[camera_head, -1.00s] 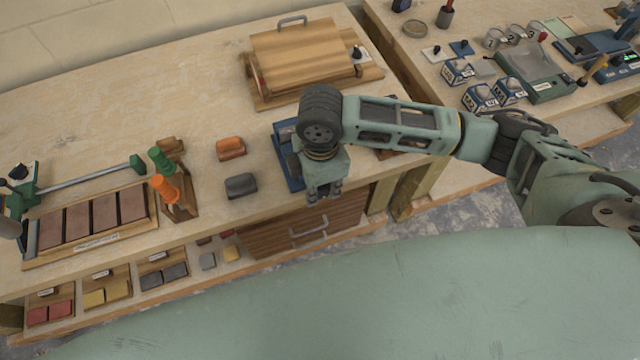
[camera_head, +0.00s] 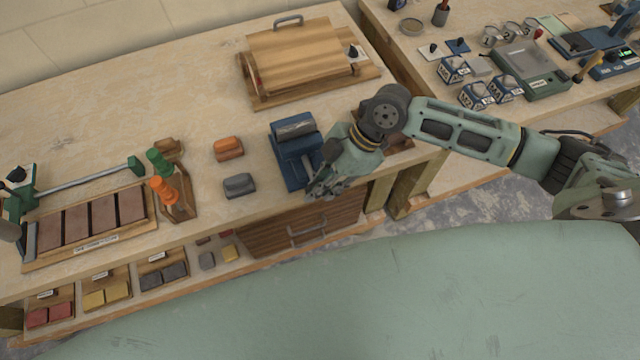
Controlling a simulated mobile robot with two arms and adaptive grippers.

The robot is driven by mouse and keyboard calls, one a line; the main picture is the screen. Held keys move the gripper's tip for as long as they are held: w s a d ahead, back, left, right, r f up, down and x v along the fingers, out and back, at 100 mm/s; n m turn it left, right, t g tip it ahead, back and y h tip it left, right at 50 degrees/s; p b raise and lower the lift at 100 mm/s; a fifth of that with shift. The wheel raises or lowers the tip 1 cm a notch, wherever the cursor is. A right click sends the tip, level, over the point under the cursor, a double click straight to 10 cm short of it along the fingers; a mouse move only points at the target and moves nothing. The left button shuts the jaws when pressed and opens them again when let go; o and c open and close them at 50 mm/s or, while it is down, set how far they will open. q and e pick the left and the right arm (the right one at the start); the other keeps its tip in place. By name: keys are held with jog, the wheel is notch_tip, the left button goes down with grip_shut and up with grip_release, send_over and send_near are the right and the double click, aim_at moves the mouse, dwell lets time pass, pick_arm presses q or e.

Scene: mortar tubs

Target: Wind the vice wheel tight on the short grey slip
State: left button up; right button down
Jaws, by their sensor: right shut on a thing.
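The blue vice (camera_head: 284,163) stands on the bench near its front edge, left of my right gripper. A grey piece (camera_head: 296,127) shows at the top of the vice, between its blue parts; I cannot tell for sure that it is the short grey slip. My right gripper (camera_head: 322,190) is at the front of the vice, low and tilted, shut on the vice wheel, which its fingers and wrist largely hide. My left gripper is not in view.
An orange block (camera_head: 228,148) and a dark grey block (camera_head: 239,185) lie left of the vice. A wooden board press (camera_head: 300,55) stands behind it. Green and orange-handled tools (camera_head: 165,188) stand further left. Bare bench lies between them.

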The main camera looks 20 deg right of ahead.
jog(key=shift+r+y, duration=0.15)
jog(key=shift+y, duration=0.25)
jog(key=c, duration=1.6)
grip_release()
jog(key=shift+s, duration=0.1)
jog(key=v, duration=1.2)
